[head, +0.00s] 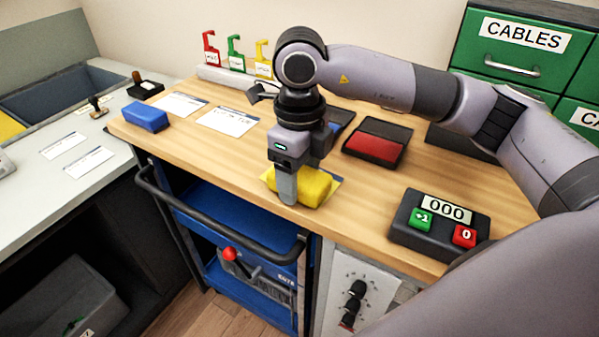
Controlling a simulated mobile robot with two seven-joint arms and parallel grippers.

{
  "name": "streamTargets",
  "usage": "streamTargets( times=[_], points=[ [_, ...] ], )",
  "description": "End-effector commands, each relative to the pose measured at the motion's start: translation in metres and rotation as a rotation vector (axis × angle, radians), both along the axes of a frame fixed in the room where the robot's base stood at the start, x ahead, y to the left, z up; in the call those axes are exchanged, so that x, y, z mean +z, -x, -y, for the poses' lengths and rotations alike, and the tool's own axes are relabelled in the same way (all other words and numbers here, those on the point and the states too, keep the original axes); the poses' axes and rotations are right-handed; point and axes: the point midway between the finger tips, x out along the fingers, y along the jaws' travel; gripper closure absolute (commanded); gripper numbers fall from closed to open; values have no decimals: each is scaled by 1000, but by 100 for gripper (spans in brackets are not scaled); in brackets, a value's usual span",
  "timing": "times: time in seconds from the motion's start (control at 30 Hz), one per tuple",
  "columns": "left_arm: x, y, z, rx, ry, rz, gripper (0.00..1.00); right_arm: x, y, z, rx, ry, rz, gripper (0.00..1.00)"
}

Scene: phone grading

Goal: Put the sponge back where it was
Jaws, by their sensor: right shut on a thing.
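The yellow sponge (313,187) is at the front middle of the wooden bench top (230,160). My right gripper (287,188) points down over it and is shut on it, with one finger in front of the sponge's near side. The sponge is at or just above the surface; I cannot tell whether it touches. A flat sheet, partly hidden, shows beside and behind the sponge. My left gripper is not in view.
A counter box (405,232) with green and red buttons stands to the right. A red-topped pad (377,145) lies behind. A blue block (146,117) and white cards (227,121) lie left. A blue cart (240,225) stands below the bench's front edge.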

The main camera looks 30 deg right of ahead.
Motion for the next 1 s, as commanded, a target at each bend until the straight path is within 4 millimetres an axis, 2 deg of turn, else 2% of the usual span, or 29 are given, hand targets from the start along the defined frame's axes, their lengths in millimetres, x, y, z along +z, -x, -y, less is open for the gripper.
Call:
streamTargets(
  times=[0.07,0.1,0.17,0.2,0.47,0.6,0.77,1.0],
  points=[
    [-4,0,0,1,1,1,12,-4,0,0,0,0,0,64],
    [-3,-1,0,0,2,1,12,-4,0,0,0,0,0,32],
    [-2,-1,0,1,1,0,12,-2,0,0,0,0,0,12],
    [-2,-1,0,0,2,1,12,-2,0,0,0,0,0,10],
    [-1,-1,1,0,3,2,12,-2,0,0,1,0,0,10],
    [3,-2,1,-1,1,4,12,6,0,-1,1,-1,2,10],
    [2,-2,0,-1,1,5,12,35,-1,-1,3,-3,5,10],
    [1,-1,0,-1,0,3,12,90,-1,-1,1,-2,3,10]
  ],
)
